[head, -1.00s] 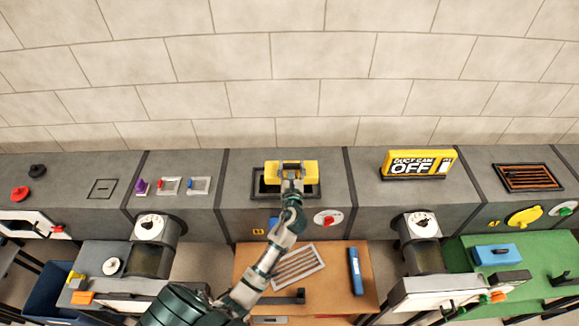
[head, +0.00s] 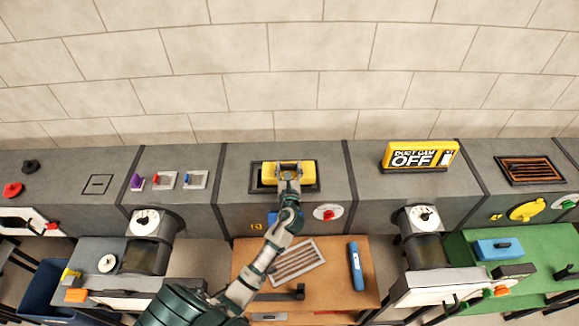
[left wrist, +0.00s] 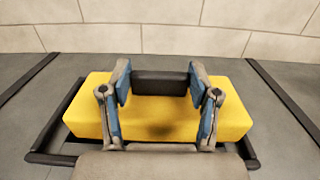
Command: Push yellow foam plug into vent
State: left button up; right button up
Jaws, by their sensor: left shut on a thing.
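The yellow foam plug (head: 303,174) is a block with a dark handle on its top. It lies over the vent (head: 254,176), a dark-rimmed rectangular opening in the grey duct top. In the left wrist view the plug (left wrist: 85,112) fills most of the space inside the vent's rim (left wrist: 48,158), with its top still standing above the rim. How deep its underside sits is hidden. My left gripper (head: 289,167) is above the plug, and in the left wrist view its fingers (left wrist: 160,84) are shut on the dark handle. My right gripper is out of view.
A yellow "DUCT CAM OFF" sign (head: 419,156) stands on the duct to the right. A brown grille (head: 530,169) is farther right. An orange-brown bench (head: 335,262) below holds a loose grille (head: 293,262) and a blue tool (head: 355,266). The tiled wall is behind.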

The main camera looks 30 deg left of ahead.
aim_at(282, 171)
pick_arm(q)
jog(key=a+f+b, duration=0.1)
jog(key=a+f, duration=0.2)
jog(key=shift+a+f, duration=0.1)
jog(key=shift+f, duration=0.25)
jog(key=c, duration=0.4)
jog(key=shift+o, duration=0.2)
jog(key=shift+d, duration=0.45)
jog(key=shift+s+d, duration=0.1)
jog(key=shift+d, duration=0.4)
jog(key=shift+a, duration=0.1)
jog(key=o, duration=1.4)
jog(key=shift+f, duration=0.1)
jog(key=shift+o, duration=0.8)
jog(key=shift+s+f, duration=0.1)
jog(key=shift+s, duration=0.05)
jog(key=shift+s+d, duration=0.25)
jog(key=v, duration=1.1)
jog(key=shift+r, duration=0.45)
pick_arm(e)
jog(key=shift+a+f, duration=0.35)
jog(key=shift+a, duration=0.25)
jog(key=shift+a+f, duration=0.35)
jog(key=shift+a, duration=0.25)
